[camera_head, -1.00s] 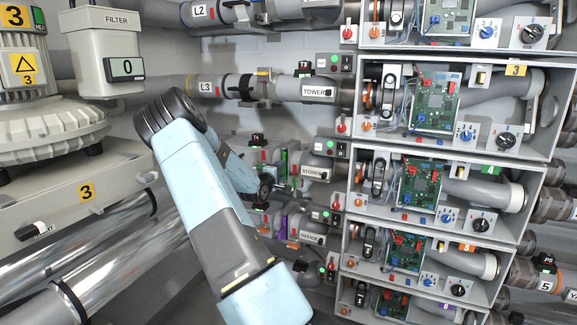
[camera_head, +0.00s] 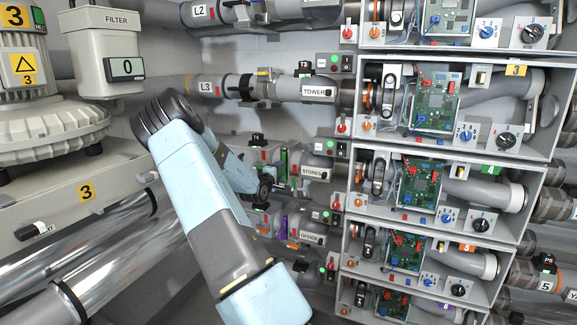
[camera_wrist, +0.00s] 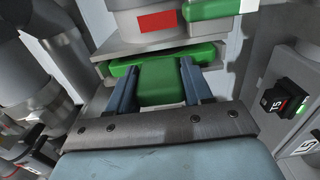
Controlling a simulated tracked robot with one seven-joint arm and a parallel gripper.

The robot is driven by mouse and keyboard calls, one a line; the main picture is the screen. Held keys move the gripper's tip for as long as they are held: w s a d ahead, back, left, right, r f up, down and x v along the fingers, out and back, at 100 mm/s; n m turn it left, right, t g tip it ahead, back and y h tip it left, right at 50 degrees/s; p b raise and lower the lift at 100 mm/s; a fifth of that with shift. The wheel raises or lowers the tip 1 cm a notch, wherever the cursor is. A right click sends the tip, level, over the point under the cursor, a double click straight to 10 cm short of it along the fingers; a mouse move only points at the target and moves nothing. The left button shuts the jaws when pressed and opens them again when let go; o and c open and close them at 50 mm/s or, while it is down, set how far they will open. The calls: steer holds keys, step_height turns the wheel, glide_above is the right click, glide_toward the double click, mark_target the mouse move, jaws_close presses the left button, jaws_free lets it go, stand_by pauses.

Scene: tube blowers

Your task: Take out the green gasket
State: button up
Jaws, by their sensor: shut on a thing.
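The green gasket (camera_wrist: 162,78) is in the wrist view. Its flat tab sits between my two fingers, and its wider part lies in a slot between metal flanges of a pipe. My gripper (camera_wrist: 160,88) is shut on the tab, with one finger on each side. In the head view my gripper (camera_head: 268,186) is small and dark at the pipe row labelled STORES, beside a green strip (camera_head: 283,160) that looks like the gasket. My arm hides part of this area.
A black T5 box (camera_wrist: 283,100) is on the right in the wrist view. A second green piece (camera_wrist: 220,7) is above the flange, near a red label (camera_wrist: 157,20). Shelves with circuit boards (camera_head: 420,185) stand to the right, and a filter unit (camera_head: 104,50) is at the left.

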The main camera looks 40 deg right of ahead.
steer(key=shift+v, duration=1.45)
steer(key=shift+v, duration=3.95)
steer(key=shift+a, duration=0.1)
